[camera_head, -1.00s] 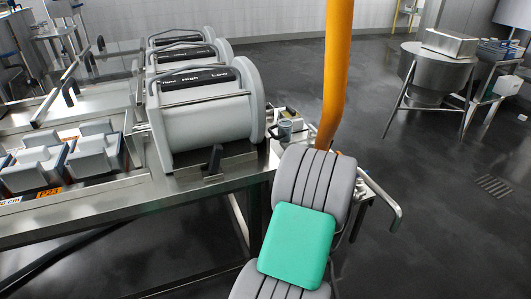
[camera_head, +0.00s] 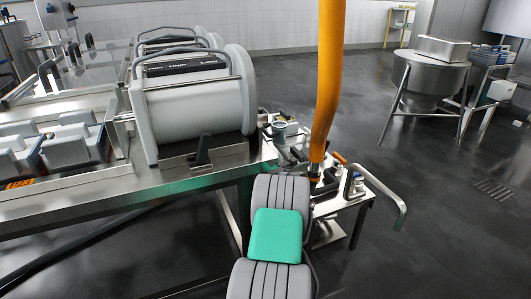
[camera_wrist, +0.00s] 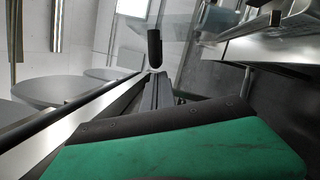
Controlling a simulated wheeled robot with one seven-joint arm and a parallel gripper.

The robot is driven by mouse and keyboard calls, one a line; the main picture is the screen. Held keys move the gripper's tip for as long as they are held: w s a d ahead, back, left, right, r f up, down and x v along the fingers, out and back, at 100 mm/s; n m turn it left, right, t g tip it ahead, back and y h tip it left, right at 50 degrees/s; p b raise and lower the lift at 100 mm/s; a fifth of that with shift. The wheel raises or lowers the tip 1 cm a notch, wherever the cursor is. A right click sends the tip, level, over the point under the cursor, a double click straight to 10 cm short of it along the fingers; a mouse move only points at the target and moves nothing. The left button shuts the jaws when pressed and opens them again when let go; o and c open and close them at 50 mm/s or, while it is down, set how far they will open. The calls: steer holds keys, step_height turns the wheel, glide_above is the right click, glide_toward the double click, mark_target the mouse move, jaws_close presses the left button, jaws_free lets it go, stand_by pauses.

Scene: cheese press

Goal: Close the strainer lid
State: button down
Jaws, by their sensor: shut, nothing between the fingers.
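I cannot tell for sure which part is the strainer lid. The nearest large grey drum (camera_head: 190,112) lies on its side on the steel bench, with a steel handle frame (camera_head: 184,84) over it. A black lever (camera_head: 203,150) stands in front of the drum at the bench edge. In the wrist view, my gripper (camera_wrist: 156,80) is shut and empty, beyond the green and black housing. A dark rounded knob or grip (camera_wrist: 154,48) shows just beyond the fingers; I cannot tell whether they touch. The head view does not clearly show the fingertips.
Other drums stand behind the nearest one. The steel bench edge (camera_head: 130,188) runs along the left. An orange pole (camera_head: 328,80) rises near a small cluttered side table (camera_head: 345,200) with a steel bar handle (camera_head: 385,195). A steel tub (camera_head: 430,75) stands farther right, across open floor.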

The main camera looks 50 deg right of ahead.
steer(key=shift+w+d, duration=0.3)
steer(key=shift+w, duration=0.05)
steer(key=shift+d+r, duration=0.1)
steer(key=shift+r, duration=0.05)
